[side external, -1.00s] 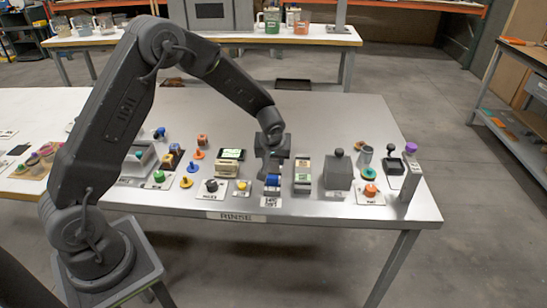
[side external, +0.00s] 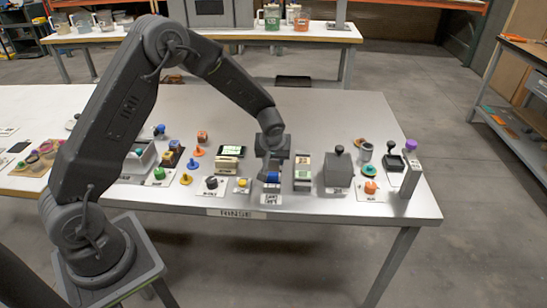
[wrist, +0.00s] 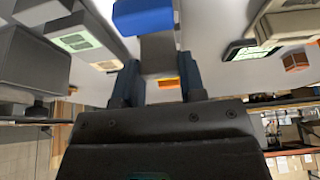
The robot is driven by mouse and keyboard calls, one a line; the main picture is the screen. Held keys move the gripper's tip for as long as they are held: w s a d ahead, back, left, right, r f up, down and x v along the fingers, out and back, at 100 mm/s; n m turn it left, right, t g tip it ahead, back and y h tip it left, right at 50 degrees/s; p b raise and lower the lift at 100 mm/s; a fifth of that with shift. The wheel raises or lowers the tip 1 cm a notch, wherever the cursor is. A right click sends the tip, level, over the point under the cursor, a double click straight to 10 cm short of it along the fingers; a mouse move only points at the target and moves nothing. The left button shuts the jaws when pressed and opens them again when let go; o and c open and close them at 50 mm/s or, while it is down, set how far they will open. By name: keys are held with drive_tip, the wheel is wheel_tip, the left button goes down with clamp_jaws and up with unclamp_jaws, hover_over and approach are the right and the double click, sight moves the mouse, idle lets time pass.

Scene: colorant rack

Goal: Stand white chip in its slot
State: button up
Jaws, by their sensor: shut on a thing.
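My gripper (side external: 272,160) is low over the front middle of the steel table, pointing down. In the wrist view my gripper (wrist: 157,88) has its two dark fingers closed on a flat, shaded grey piece (wrist: 158,52), which looks like the white chip; its colour is hard to tell in the shadow.
A beige block with green marks (side external: 303,172) and a grey block with a knob (side external: 338,171) stand close to the right. A beige holder with a lit green screen (side external: 230,158) is to the left. Small coloured knobs on cards crowd the front; the table's back is clear.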

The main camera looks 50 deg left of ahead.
drive_tip(key=shift+f, duration=0.5)
idle(0.3)
drive_tip(key=o, duration=1)
drive_tip(key=shift+o, duration=0.7)
drive_tip(key=shift+o, duration=1.1)
drive_tip(key=shift+r, duration=0.1)
drive_tip(key=shift+r, duration=3.4)
